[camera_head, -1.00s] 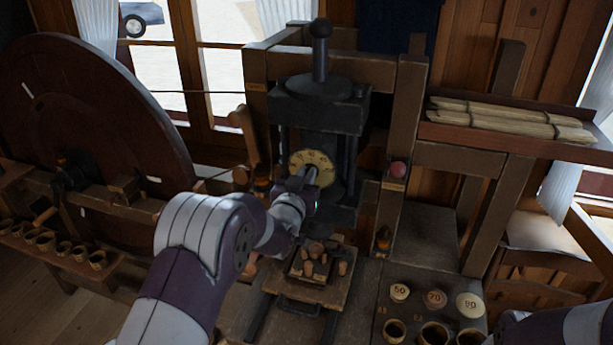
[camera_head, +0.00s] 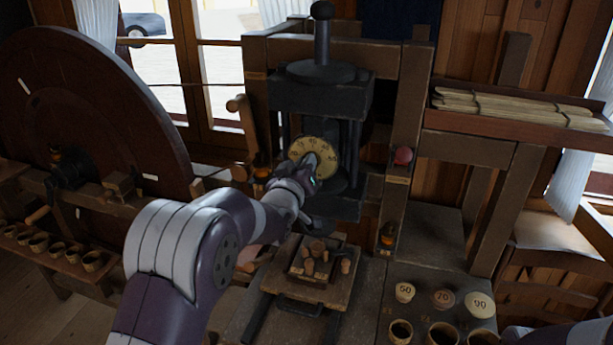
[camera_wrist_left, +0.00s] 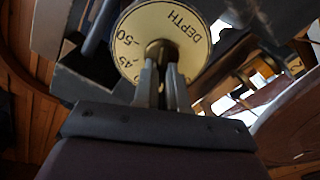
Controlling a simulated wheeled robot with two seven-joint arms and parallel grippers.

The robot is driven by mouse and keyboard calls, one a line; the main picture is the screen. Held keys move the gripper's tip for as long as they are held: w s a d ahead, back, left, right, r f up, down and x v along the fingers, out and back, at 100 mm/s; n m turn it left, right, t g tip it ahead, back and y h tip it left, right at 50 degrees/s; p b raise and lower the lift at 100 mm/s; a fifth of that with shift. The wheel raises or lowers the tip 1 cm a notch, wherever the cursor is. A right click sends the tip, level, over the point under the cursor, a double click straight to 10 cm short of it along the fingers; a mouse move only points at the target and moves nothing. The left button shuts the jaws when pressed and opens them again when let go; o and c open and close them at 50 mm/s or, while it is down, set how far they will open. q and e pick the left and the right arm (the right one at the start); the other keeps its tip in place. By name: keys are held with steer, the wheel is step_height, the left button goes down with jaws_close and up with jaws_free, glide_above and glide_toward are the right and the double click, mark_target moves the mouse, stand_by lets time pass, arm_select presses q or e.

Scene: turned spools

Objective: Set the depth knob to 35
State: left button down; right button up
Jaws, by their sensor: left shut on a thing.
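The depth dial (camera_head: 314,149) is a round cream plate on the front of the dark press, with numbers around its edge. In the left wrist view the dial (camera_wrist_left: 183,27) shows the word DEPTH and the marks 50 and 45. The brass knob (camera_wrist_left: 160,48) sits at its centre. My left gripper (camera_wrist_left: 162,75) is shut on the knob, with both fingers around it. It covers the lower part of the dial in the head view (camera_head: 311,172). I cannot tell which value the knob is set to. My right gripper is out of the picture; only part of that arm shows at the lower right.
The dark press (camera_head: 318,95) stands in a wooden frame. Below it a small tray (camera_head: 308,280) holds several wooden pegs. Caps marked 50, 70 and 90 (camera_head: 480,304) lie at right above several cups. A large dark wheel (camera_head: 85,110) stands at left.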

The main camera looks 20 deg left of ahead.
arm_select(q)
steer(key=shift+a+f+n+b, duration=0.1)
steer(key=shift+f+n+b, duration=0.05)
steer(key=shift+n+b, duration=0.9)
steer(key=c, duration=1.2)
jaws_free()
steer(key=shift+s, duration=0.1)
steer(key=shift+s+a, duration=0.1)
steer(key=s+b, duration=0.1)
steer(key=s, duration=0.3)
steer(key=s+b, duration=0.2)
steer(key=s, duration=0.2)
steer(key=s+b, duration=0.2)
steer(key=s, duration=0.2)
steer(key=shift+s+a, duration=0.25)
steer(key=shift+s, duration=0.05)
